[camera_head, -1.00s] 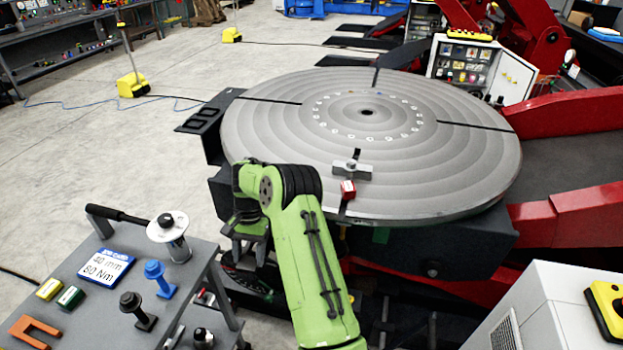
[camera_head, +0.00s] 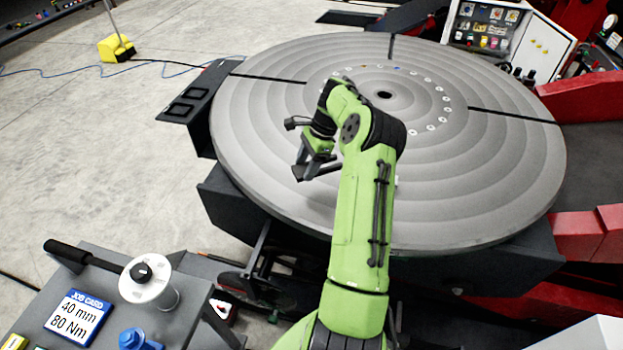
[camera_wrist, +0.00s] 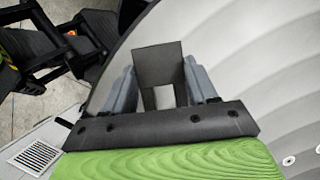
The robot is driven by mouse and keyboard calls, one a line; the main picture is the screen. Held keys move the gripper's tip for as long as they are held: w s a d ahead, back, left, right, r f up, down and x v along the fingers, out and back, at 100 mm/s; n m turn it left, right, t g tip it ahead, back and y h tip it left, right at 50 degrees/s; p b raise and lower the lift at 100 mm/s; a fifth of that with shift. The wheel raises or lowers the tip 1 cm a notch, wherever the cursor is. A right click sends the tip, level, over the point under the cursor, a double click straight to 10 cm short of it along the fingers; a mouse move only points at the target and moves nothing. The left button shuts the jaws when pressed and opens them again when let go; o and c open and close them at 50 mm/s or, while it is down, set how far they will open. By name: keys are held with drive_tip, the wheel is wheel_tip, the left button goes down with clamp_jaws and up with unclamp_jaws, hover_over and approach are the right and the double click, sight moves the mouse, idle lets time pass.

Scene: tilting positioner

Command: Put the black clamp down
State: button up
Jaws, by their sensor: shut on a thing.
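My gripper (camera_head: 312,168) is over the left front part of the round grey turntable (camera_head: 270,190) in the head view. In the wrist view, my gripper (camera_wrist: 160,82) has its grey fingers on both sides of a dark, flat-faced piece, the black clamp (camera_wrist: 157,60), and is shut on it. The clamp is hard to pick out in the head view. The turntable's ringed surface (camera_wrist: 245,50) fills the right of the wrist view. Whether the clamp touches the turntable cannot be told.
A tool cart (camera_head: 205,320) at lower left carries a white-topped spool (camera_head: 147,280), a job card (camera_head: 78,315) and a blue part (camera_head: 135,340). Red positioner arms (camera_head: 595,100) stand at right. The turntable's left side is clear.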

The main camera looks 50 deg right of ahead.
sight(303, 196)
wheel_tip(303, 196, down, 9)
drive_tip(key=shift+s+a+r, duration=0.1)
drive_tip(key=o, duration=1.5)
